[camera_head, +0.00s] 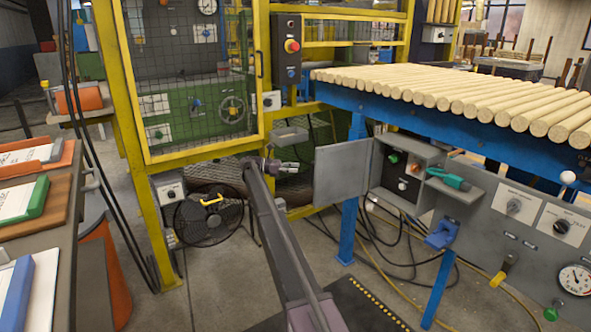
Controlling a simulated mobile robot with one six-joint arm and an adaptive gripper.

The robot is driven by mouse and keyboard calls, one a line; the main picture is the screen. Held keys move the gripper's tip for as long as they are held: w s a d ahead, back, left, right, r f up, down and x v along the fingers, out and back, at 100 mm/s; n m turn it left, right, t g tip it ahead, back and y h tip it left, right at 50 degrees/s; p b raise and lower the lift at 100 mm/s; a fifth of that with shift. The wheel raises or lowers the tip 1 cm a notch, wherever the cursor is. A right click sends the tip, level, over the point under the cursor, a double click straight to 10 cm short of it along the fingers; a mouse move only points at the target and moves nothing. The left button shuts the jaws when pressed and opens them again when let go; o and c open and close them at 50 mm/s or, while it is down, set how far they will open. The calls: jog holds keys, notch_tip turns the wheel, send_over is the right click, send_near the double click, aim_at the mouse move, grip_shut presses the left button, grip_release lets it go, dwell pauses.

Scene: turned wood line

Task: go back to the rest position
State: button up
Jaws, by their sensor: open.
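My gripper (290,166) is at the end of my long grey arm, which reaches forward from the bottom middle of the view. It points right, and its fingers look apart with nothing between them. It is in front of the dark gap below the yellow-framed machine (134,110), left of the open grey cabinet door (343,172). The fingers are small in this view, and I cannot tell how far they are from the door.
A blue-framed table (350,97) bears wooden rods at the right. A fan (208,218) stands left of my arm. Cables (405,262) lie on the floor. A workbench (60,250) edges the left.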

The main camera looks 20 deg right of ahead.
dwell(0.3)
jog(key=s+a+f+m+t+y, duration=0.25)
jog(key=s+f, duration=0.25)
jog(key=s, duration=0.4)
jog(key=s+a+f+m+t+y, duration=0.1)
jog(key=s+a+f+t+y, duration=0.2)
jog(key=s, duration=0.6)
jog(key=s+a+f+m+t+y, duration=0.1)
jog(key=s+a+f+m+y, duration=0.1)
jog(key=s+a+f, duration=0.5)
jog(key=s+a+f+m+t+y, duration=0.1)
jog(key=s+a+m+y, duration=0.3)
jog(key=s, duration=0.8)
jog(key=s+a+f+m+t+y, duration=0.1)
jog(key=s+a+f+m+y, duration=0.2)
jog(key=s+a, duration=0.6)
notch_tip(320, 180, up, 38)
jog(key=s+d+y+p, duration=0.1)
jog(key=s+d+p, duration=0.1)
jog(key=p, duration=3.5)
jog(key=shift+d+p, duration=0.25)
jog(key=shift+p, duration=0.1)
